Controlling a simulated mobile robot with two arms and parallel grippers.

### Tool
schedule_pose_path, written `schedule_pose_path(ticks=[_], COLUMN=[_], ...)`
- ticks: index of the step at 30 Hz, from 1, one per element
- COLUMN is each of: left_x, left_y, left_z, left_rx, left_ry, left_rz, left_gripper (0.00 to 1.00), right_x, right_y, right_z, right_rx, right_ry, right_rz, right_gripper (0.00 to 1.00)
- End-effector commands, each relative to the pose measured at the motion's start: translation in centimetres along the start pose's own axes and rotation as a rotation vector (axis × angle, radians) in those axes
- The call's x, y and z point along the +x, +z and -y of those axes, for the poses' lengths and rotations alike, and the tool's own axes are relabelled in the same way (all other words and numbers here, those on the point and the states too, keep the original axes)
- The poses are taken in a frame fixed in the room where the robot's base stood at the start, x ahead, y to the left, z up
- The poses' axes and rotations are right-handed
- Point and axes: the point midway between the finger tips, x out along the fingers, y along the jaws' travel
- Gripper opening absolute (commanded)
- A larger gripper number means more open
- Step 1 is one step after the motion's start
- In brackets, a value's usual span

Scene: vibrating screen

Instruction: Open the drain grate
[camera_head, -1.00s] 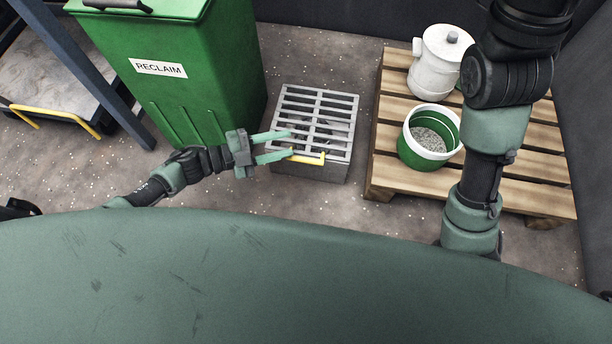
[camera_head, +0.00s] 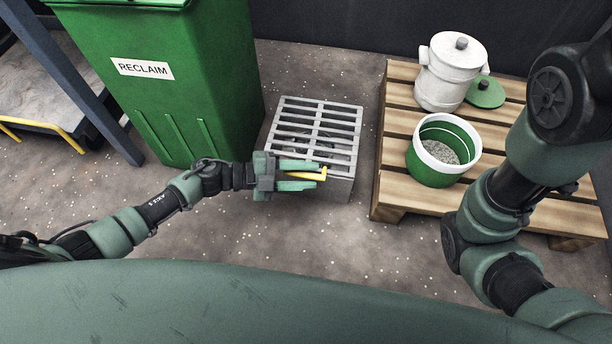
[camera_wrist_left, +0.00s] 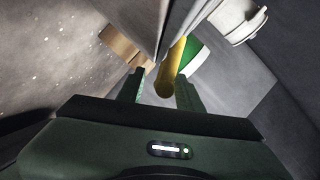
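The drain grate (camera_head: 318,122) is a grey slatted lid lying flat on a square concrete block (camera_head: 338,190) on the floor. A yellow bar handle (camera_head: 321,176) runs along its near edge. My left gripper (camera_head: 312,175) is at this handle, with one green finger on the far side of the bar and one on the near side. In the left wrist view the yellow handle (camera_wrist_left: 173,68) shows end-on between the spread fingers (camera_wrist_left: 160,88), with gaps beside it. The fingers partly hide the handle in the head view. My right gripper is outside both views.
A green RECLAIM bin (camera_head: 165,85) stands close to the left of the grate. A wooden pallet (camera_head: 398,185) to the right bears a white canister (camera_head: 446,75), a green lid (camera_head: 486,92) and a green-and-white bucket (camera_head: 424,168). Open floor lies in front.

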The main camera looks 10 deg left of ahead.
Motion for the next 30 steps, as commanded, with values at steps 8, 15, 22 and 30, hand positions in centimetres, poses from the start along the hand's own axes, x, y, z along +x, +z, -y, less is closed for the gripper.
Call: schedule_pose_path(ticks=[8,15,22,30], left_x=[0.15,0.12,0.1,0.08], left_y=[0.0,0.02,0.04,0.05], left_z=[0.08,0.06,0.04,0.03], left_rx=[0.0,0.0,-0.001,-0.001], left_ry=[-0.001,-0.001,-0.001,0.0], left_rz=[0.001,0.001,0.002,0.002], left_gripper=[0.33,0.0,0.0,0.0], right_x=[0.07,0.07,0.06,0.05], right_y=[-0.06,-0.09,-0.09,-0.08], right_z=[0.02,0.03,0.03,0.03], right_rx=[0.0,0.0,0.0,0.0], right_ry=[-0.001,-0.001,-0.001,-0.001], right_rz=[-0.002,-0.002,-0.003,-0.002], right_gripper=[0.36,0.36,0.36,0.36])
